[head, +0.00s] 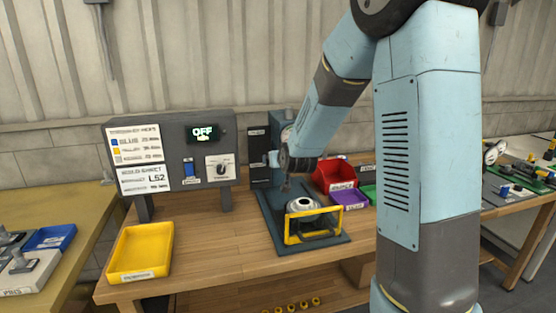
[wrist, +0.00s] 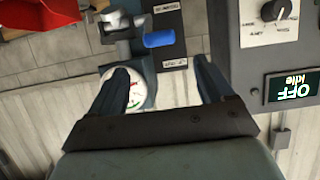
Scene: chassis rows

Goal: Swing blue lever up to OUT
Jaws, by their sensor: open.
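The blue lever (wrist: 160,39) shows in the wrist view, which is upside down. Its handle sticks out sideways from a grey metal pivot (wrist: 118,27), across a dark plate (wrist: 171,22) with small labels I cannot read. In the head view a pale blue piece (head: 274,158) left of my wrist looks like the same handle. My gripper (wrist: 160,68) is open, its two dark fingers apart and empty. The handle lies beyond the fingertips, roughly between their lines, with no contact visible. In the head view my wrist hides the fingers.
A round dial (wrist: 118,90) is partly behind the left finger in the wrist view. The kiln panel (head: 172,155) reads OFF and stands left of the press. A yellow guard frame (head: 314,225) is below my wrist. Red (head: 334,172) and purple (head: 350,199) bins stand right.

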